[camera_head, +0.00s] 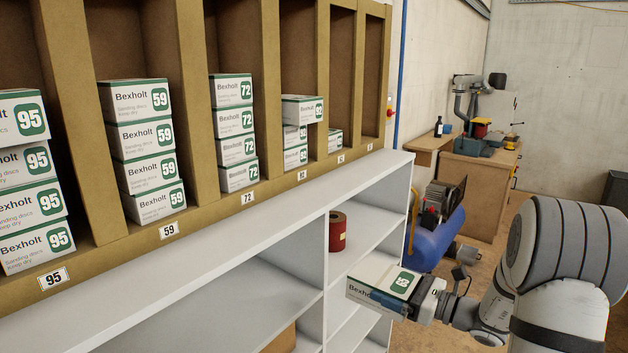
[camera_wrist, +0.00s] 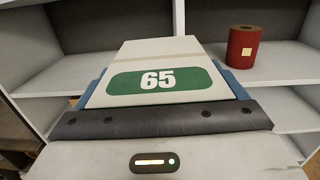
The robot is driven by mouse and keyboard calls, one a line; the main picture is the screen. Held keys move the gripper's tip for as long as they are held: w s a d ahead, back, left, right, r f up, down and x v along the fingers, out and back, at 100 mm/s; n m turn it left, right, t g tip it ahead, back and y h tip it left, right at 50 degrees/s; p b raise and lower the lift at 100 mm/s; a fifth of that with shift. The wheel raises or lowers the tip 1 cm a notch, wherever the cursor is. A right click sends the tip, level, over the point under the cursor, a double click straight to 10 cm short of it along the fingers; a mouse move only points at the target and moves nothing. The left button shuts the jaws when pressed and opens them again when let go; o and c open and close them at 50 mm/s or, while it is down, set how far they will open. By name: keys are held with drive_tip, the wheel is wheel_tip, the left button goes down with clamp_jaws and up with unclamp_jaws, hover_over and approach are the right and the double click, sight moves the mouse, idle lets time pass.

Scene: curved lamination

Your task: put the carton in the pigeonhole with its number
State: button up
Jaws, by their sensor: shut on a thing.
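My gripper (camera_head: 425,300) is shut on a white and green Bexholt carton (camera_head: 372,285), held in front of the lower shelves, clear of the rack. In the wrist view the carton (camera_wrist: 156,80) shows the number 65 on a green patch, between blue finger pads. The pigeonhole rack (camera_head: 190,90) has number labels along its lower lip. The label 95 (camera_head: 53,278), the label 59 (camera_head: 172,230) and the label 72 (camera_head: 247,198) are readable. The fourth label (camera_head: 302,176) and fifth label (camera_head: 340,158) are too small to read surely.
Cartons stand stacked in the pigeonholes; the top one of the fourth stack (camera_head: 302,110) juts out. A white shelf unit (camera_head: 240,235) runs below the rack, holding a red roll (camera_head: 337,232). A blue compressor (camera_head: 437,235) and a workbench (camera_head: 480,165) stand at the back right.

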drive_tip(key=a+f+m+t+h, duration=0.3)
drive_tip(key=f+m+t+h, duration=0.2)
drive_tip(key=f, duration=1.6)
drive_tip(key=shift+s+h, duration=0.2)
drive_tip(key=shift+h, duration=0.6)
drive_tip(key=shift+f, duration=0.1)
